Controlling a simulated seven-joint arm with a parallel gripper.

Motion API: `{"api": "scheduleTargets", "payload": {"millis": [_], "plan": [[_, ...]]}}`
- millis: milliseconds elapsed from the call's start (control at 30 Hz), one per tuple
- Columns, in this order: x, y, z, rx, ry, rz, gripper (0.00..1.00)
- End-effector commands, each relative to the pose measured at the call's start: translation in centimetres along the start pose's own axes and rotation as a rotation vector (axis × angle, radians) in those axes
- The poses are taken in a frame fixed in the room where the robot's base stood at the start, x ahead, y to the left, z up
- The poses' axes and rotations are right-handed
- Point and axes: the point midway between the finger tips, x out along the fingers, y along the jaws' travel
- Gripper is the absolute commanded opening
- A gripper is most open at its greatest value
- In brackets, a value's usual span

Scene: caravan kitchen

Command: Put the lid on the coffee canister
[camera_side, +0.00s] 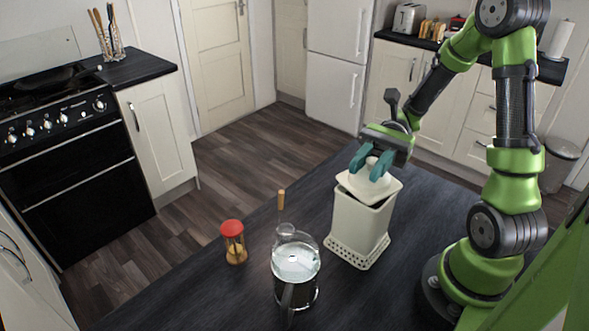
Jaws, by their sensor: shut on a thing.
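The coffee canister (358,222) is a pale cream square container standing upright on the dark table, its foot in a tray with a perforated rim (349,258). The cream lid (372,188) is at the canister's mouth and looks slightly tilted. I cannot tell whether it is seated or just above the rim. My gripper (370,167) is directly above the canister, its teal fingers shut on the lid's knob. The fingers hide part of the knob, and the lid hides the canister's inside.
A glass coffee press (296,264) stands left of the canister, close to it. The dark table (400,285) is clear at the front right.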

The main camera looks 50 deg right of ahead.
Motion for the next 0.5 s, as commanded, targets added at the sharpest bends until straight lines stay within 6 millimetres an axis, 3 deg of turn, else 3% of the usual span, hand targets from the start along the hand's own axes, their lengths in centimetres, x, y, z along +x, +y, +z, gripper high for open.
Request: {"api": "scheduleTargets", "payload": {"millis": [500], "plan": [[0.0, 0.0, -0.46, 0.0, 0.0, 0.0, 0.0]]}}
